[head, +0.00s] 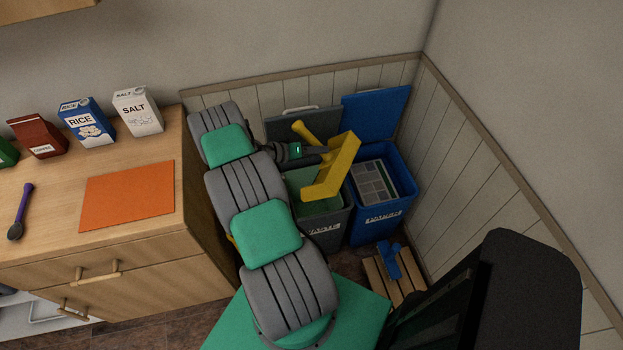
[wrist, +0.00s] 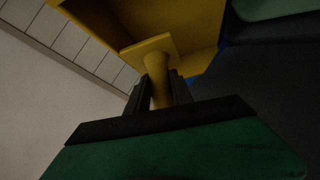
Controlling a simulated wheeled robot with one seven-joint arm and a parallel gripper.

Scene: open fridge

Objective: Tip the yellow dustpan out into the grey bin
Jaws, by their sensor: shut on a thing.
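The yellow dustpan (head: 335,170) is in the air above the grey bin (head: 325,225), steeply tilted, its right end near the border with the blue bin. My gripper (head: 319,151) is shut on the dustpan's handle, to the left of the pan. In the wrist view the handle of the dustpan (wrist: 157,66) sits between the two dark fingers of my gripper (wrist: 158,88), and the pan fills the top. The grey bin's lid (head: 300,124) stands open behind it. The bin's opening looks pale green inside. I cannot see any contents in the pan.
A blue bin (head: 384,215) with its lid open stands right of the grey one. A wooden crate (head: 408,286) with a blue object is in front. A wooden counter (head: 60,208) holds cartons, an orange mat (head: 127,195) and a spoon (head: 21,212). Panelled walls close the corner.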

